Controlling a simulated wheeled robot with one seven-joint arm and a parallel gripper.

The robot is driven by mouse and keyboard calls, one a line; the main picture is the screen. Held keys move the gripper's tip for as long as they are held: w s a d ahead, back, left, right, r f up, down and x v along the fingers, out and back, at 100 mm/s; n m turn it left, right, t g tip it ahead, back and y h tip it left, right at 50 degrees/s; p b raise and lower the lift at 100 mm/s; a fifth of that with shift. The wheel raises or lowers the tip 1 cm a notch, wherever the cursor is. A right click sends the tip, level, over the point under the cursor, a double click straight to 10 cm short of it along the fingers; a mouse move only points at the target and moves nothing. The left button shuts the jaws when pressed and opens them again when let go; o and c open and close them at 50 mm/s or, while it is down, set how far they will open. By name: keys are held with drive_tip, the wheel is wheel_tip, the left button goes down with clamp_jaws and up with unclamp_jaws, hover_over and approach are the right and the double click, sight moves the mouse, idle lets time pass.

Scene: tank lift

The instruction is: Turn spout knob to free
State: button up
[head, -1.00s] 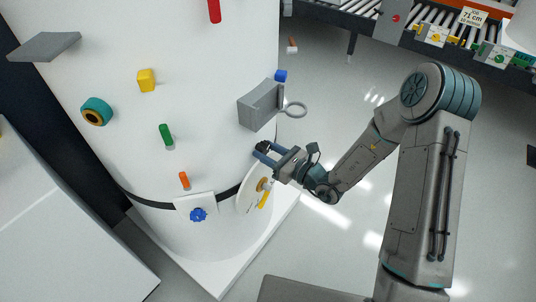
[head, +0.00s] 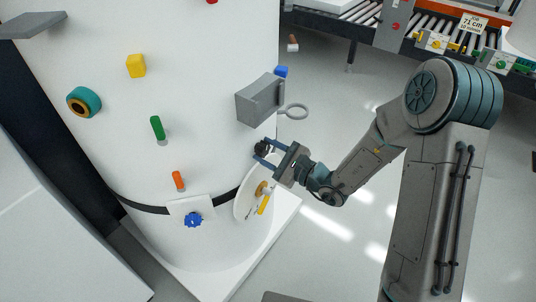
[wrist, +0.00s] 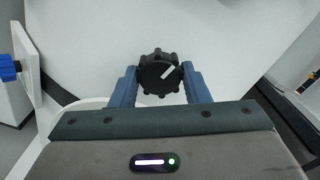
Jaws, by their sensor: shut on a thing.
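The spout knob is a black, lobed knob with a white pointer line (wrist: 158,72). It sits on the white tank (head: 205,80), and the line slants to the upper right in the wrist view. My gripper (wrist: 160,84) has one blue finger on each side of the knob and is shut on it. In the head view the knob (head: 261,149) shows as a dark spot at the fingertips of my gripper (head: 265,151), partly hidden by them. Any marks around the knob are not legible.
A white disc with a yellow lever (head: 264,204) is just below my gripper. A grey box (head: 259,100) with a ring (head: 293,111) sticks out above it. A blue valve knob (head: 193,219) is lower left.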

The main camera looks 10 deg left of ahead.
drive_tip(key=shift+f, duration=0.1)
idle(0.3)
drive_tip(key=o, duration=1)
drive_tip(key=v, duration=1.4)
drive_tip(key=shift+p, duration=0.3)
